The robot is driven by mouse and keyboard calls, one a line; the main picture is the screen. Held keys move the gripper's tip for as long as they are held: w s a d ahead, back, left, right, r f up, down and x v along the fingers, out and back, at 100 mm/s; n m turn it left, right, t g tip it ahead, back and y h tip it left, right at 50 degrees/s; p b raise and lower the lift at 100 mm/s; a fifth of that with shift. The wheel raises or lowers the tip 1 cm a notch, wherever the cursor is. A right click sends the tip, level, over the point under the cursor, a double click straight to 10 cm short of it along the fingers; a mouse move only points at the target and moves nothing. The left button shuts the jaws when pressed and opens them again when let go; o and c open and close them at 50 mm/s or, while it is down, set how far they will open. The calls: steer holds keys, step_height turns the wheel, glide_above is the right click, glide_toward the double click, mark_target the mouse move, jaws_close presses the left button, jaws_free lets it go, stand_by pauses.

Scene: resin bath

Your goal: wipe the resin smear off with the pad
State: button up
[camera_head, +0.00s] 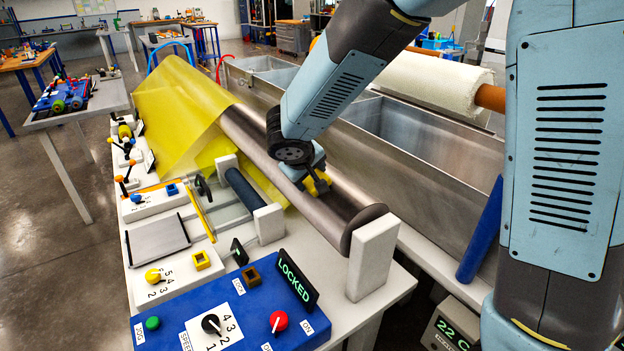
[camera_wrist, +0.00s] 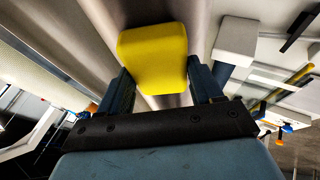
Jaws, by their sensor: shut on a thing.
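My gripper (camera_head: 314,186) is shut on a yellow pad (camera_wrist: 152,52), with one finger on each side of it in the wrist view. In the head view the pad shows only as a small yellow patch under the gripper. The gripper is over the bare near part of a grey metal roller (camera_head: 262,140). The pad is at or very close to the roller's surface; I cannot tell if it touches. I cannot make out the resin smear; the arm and pad hide part of the roller.
Yellow film (camera_head: 180,105) drapes over the roller's far end. A white end block (camera_head: 373,258) stands at its near end. A metal bath (camera_head: 425,160) lies behind. A blue control panel (camera_head: 228,322) with a LOCKED sign (camera_head: 297,280) and a dark small roller (camera_head: 243,190) are in front.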

steer(key=shift+w+a, duration=0.1)
steer(key=shift+r, duration=0.15)
steer(key=shift+s+a+r, duration=0.3)
steer(key=shift+a+r, duration=0.1)
steer(key=shift+r, duration=0.4)
steer(key=shift+s+a+r, duration=0.3)
steer(key=shift+a+r, duration=0.1)
steer(key=shift+r, duration=0.45)
steer(key=shift+s+a+r, duration=0.3)
steer(key=shift+a+r, duration=0.1)
steer(key=shift+r, duration=0.4)
steer(key=shift+r, duration=0.1)
steer(key=shift+s+a+r, duration=0.25)
steer(key=shift+a+r, duration=0.05)
steer(key=shift+r, duration=0.3)
steer(key=shift+s+a+r, duration=0.2)
steer(key=shift+a+r, duration=0.1)
steer(key=shift+r, duration=0.3)
